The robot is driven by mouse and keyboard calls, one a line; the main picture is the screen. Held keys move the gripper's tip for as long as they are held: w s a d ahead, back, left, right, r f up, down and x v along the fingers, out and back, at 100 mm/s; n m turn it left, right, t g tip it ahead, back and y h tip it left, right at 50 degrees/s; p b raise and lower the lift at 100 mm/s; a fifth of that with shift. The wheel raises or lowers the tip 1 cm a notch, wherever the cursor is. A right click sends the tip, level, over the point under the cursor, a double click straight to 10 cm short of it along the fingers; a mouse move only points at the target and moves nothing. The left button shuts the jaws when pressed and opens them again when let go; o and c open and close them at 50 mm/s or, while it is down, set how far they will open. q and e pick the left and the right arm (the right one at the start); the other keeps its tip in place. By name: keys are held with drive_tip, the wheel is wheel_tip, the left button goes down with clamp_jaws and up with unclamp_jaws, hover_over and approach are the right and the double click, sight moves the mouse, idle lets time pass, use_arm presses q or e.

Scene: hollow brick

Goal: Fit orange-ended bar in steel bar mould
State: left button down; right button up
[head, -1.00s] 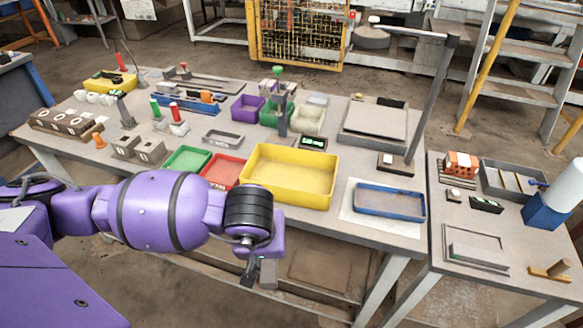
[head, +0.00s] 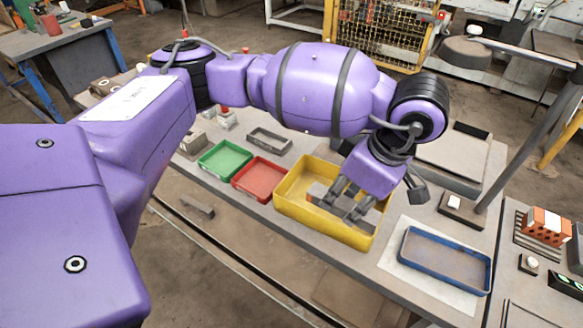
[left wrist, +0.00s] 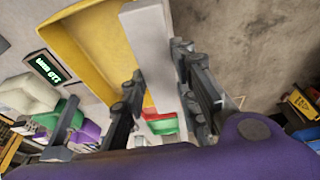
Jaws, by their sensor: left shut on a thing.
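My left gripper (head: 346,203) is at the yellow tray (head: 283,190), over or inside it. It is shut on a long grey bar (left wrist: 150,40), which shows between the fingers (left wrist: 158,100) in the left wrist view. In the head view the grey bar (head: 322,193) is partly covered by the fingers. I see no orange end on it; parts of it are hidden. A small grey rectangular tray (head: 268,140) stands behind the red tray; I cannot tell whether it is the steel bar mould. My right gripper is not in view.
A green tray (head: 223,160) and a red tray (head: 258,178) stand left of the yellow one. A blue tray (head: 444,262) lies on a white sheet to the right. A lamp post (head: 530,130) rises behind it. An orange hollow brick (head: 546,226) is at the far right.

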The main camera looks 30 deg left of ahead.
use_arm(q)
drive_tip(key=w+a+f, duration=0.1)
drive_tip(key=w+f, duration=0.1)
drive_tip(key=w, duration=0.2)
drive_tip(key=w+a+f, duration=0.2)
drive_tip(key=w+f, duration=0.1)
drive_tip(key=w, duration=0.1)
drive_tip(key=w+a+f, duration=0.1)
drive_tip(key=w+f, duration=0.2)
drive_tip(key=shift+w+a+f, duration=0.25)
drive_tip(key=shift+w+a, duration=0.1)
drive_tip(key=shift+w, duration=0.05)
drive_tip(key=shift+w+a+f, duration=0.1)
drive_tip(key=shift+w+f, duration=0.2)
drive_tip(key=shift+f, duration=0.05)
drive_tip(key=f, duration=0.3)
drive_tip(key=shift+w+a+f, duration=0.15)
drive_tip(key=shift+w+f, duration=0.15)
drive_tip(key=shift+w, duration=0.1)
drive_tip(key=c, duration=1.4)
unclamp_jaws()
drive_tip(key=shift+f, duration=0.1)
